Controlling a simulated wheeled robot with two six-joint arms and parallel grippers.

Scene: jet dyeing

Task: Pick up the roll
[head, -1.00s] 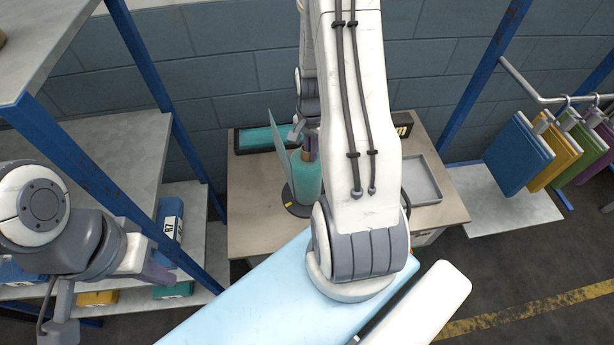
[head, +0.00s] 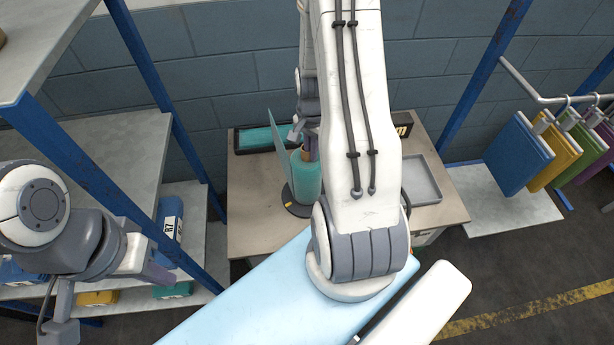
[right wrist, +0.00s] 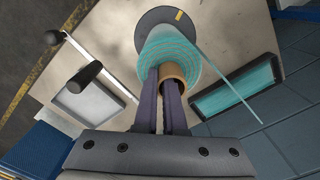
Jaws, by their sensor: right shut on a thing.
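The roll (head: 307,180) is teal fabric wound on a brown cardboard core, with a loose flap at its left in the head view. It stands upright on a dark round base on the workbench. In the right wrist view the roll (right wrist: 165,50) shows its wound end and its core (right wrist: 173,74). My right gripper (right wrist: 168,80) is shut on the core's wall at the top of the roll; in the head view my right arm partly hides it. My left gripper (head: 152,272) is at the lower left, away from the roll; its finger gap is not clear.
The workbench (head: 250,235) also holds a teal-lined dark tray (head: 262,138) and a grey tray (head: 421,180). Shelves with blue posts (head: 85,165) stand on the left. Coloured cloths (head: 518,155) hang from a rail on the right.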

